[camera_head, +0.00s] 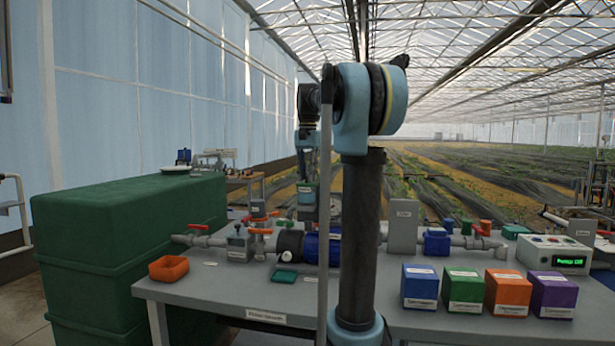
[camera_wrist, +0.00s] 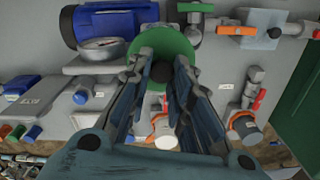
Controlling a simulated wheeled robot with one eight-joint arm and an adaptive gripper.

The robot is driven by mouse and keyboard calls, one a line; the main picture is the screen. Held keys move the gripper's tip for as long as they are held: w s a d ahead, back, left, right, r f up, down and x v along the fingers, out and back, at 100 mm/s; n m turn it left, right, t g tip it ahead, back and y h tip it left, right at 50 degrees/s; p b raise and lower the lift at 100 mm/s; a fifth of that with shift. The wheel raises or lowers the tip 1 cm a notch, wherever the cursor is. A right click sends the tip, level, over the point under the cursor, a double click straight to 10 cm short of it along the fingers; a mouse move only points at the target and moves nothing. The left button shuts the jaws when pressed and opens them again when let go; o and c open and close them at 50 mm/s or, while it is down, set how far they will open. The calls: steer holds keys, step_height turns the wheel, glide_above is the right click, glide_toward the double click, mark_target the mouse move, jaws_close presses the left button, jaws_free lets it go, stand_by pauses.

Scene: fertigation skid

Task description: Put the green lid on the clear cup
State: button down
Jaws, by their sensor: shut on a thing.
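My gripper (camera_wrist: 163,72) is shut on the green lid (camera_wrist: 158,42), a round green disc with a dark knob between the fingertips in the wrist view. The lid is held above the bench equipment. In the head view my gripper (camera_head: 307,165) points down behind and left of my arm, and its fingertips are too small to make out clearly. I cannot clearly pick out the clear cup in either view. My fingers and the lid cover part of the area below them in the wrist view.
The grey bench (camera_head: 225,285) carries pipes with red-handled valves and a blue pump (camera_head: 312,248). An orange tray (camera_head: 168,268) sits at its left end. Blue, green, orange and purple boxes (camera_head: 465,289) stand front right beside a display unit (camera_head: 555,253). A large green tank (camera_head: 125,250) stands left.

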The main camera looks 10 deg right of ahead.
steer(key=c, duration=1.4)
jaws_free()
steer(key=shift+c, duration=0.2)
steer(key=shift+r, duration=0.1)
step_height(320, 180, up, 12)
